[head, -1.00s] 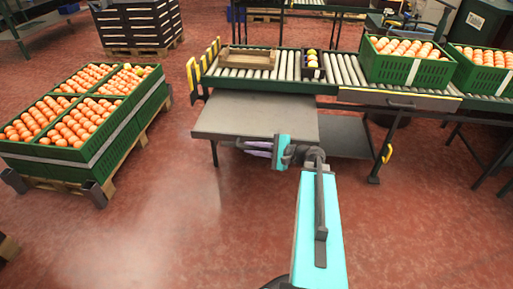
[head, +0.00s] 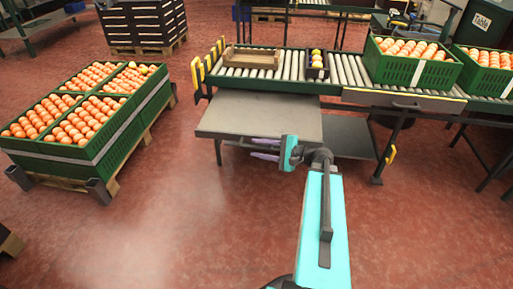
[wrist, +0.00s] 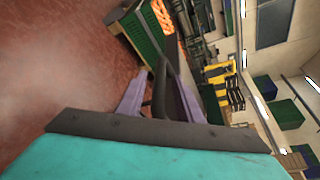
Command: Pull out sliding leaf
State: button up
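The sliding leaf (head: 262,112) is a flat grey panel standing out from the front of the roller conveyor table, below the rollers. Its dark bar handle (wrist: 160,88) shows in the wrist view, between my fingers. My gripper (head: 264,149) is at the leaf's front edge in the head view, its two purple fingers spread. In the wrist view my gripper (wrist: 158,100) has a finger on each side of the handle, with gaps visible, so it looks open around the handle. In the head view the handle is mostly hidden by the leaf's edge and my fingers.
A pallet of green orange crates (head: 88,160) stands at the left. The conveyor (head: 345,72) carries a wooden tray (head: 250,60), a small dark fruit box (head: 316,70) and green crates (head: 410,68). A drawer-like panel (head: 400,102) sits right of the leaf. Red floor in front is clear.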

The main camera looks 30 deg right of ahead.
jog(key=p+v, duration=0.1)
jog(key=v, duration=1.1)
jog(key=shift+p, duration=0.35)
